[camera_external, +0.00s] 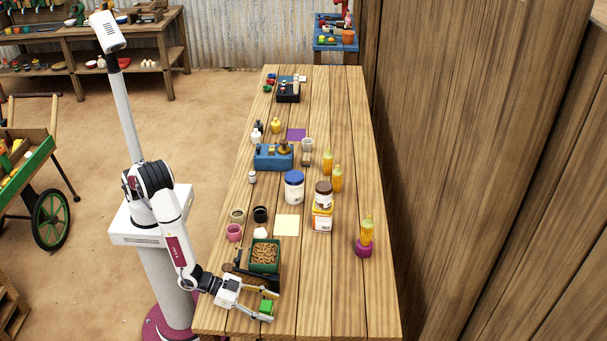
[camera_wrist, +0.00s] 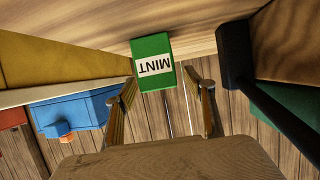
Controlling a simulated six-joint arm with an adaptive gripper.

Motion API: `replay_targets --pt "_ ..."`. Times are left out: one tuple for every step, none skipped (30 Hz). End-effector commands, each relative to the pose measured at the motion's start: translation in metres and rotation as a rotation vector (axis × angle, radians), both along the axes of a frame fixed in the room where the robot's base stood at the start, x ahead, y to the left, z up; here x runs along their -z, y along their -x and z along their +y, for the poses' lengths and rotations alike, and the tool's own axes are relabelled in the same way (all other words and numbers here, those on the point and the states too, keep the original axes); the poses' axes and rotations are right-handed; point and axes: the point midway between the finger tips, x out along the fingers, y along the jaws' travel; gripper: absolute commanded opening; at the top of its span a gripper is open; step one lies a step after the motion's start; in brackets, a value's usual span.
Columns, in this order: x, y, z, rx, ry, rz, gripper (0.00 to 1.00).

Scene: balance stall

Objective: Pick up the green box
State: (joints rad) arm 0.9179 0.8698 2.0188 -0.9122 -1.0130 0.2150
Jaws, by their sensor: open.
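The green box (camera_external: 266,306) is small and stands near the front end of the wooden table. In the wrist view the green box (camera_wrist: 153,62) shows a white label reading MINT, upside down. My gripper (camera_external: 266,305) is low over the table, its two fingers apart on either side of the box. In the wrist view my gripper (camera_wrist: 168,85) is open, with the box just beyond and between the fingertips. I cannot tell whether either finger touches it.
A green tray of brown pieces (camera_external: 264,268) on a dark stand is close behind my gripper. Pink (camera_external: 234,232) and black (camera_external: 260,214) pots stand further back. The table's front right is clear.

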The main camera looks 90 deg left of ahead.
Motion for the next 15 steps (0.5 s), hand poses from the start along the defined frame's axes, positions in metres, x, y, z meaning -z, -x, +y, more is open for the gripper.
replay_targets --pt "0.0003 -0.0004 0.0000 0.000 0.000 0.000 0.54" --pt "0.0003 -0.0004 0.0000 0.000 0.000 0.000 0.54" --pt "0.0002 -0.0003 0.0000 0.000 0.000 0.000 0.54" --pt "0.0002 -0.0003 0.0000 0.000 0.000 0.000 0.54" --pt "0.0002 -0.0002 0.0000 0.000 0.000 0.000 0.54" --pt "0.0002 -0.0002 0.0000 0.000 0.000 0.000 0.54" --pt "0.0002 -0.0002 0.0000 0.000 0.000 0.000 0.54" --pt "0.0002 -0.0001 0.0000 0.000 0.000 0.000 0.54" --pt "0.0002 -0.0002 0.0001 0.000 0.000 0.000 0.54" --pt "0.0002 -0.0001 0.0000 0.000 0.000 0.000 0.54" --pt "0.0002 -0.0002 0.0001 0.000 0.000 0.000 0.54" --pt "0.0002 -0.0002 0.0001 0.000 0.000 0.000 0.54" --pt "0.0001 -0.0001 0.0001 0.000 0.000 0.000 0.54" --pt "0.0001 -0.0001 0.0001 0.000 0.000 0.000 0.54" --pt "0.0001 -0.0001 0.0001 0.000 0.000 0.000 0.44"
